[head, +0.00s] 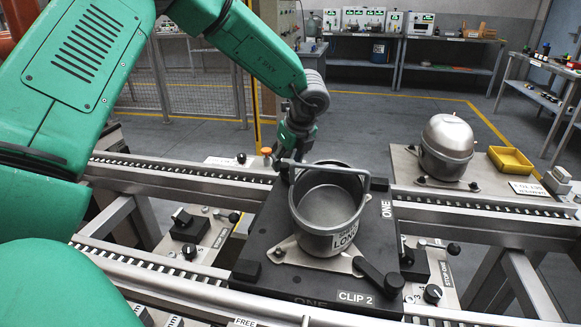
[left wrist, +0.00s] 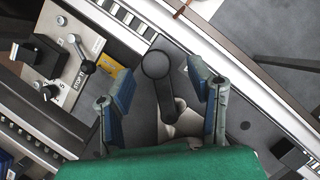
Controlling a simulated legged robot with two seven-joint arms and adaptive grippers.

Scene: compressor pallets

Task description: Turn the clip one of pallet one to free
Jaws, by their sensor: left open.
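Pallet one is a dark plate (head: 262,233) marked ONE on the rails, bearing an open grey metal pot (head: 325,208) with a grey bar across its rim. In the left wrist view, clip one (left wrist: 157,68) is a dark lever with a round knob. My left gripper (head: 288,160) is open at the pallet's far left corner, pointing down. In the left wrist view, its fingers (left wrist: 160,72) stand on either side of the lever, with gaps at both sides. In the head view the gripper hides this clip. My right gripper is not in view.
A second clip lever (head: 378,279), by the label CLIP 2, is at the pallet's front right. Stop units with black knobs (head: 190,250) flank the pallet. At right, a metal dome (head: 446,148) and a yellow tray (head: 511,160) sit on another plate. Rails run left to right.

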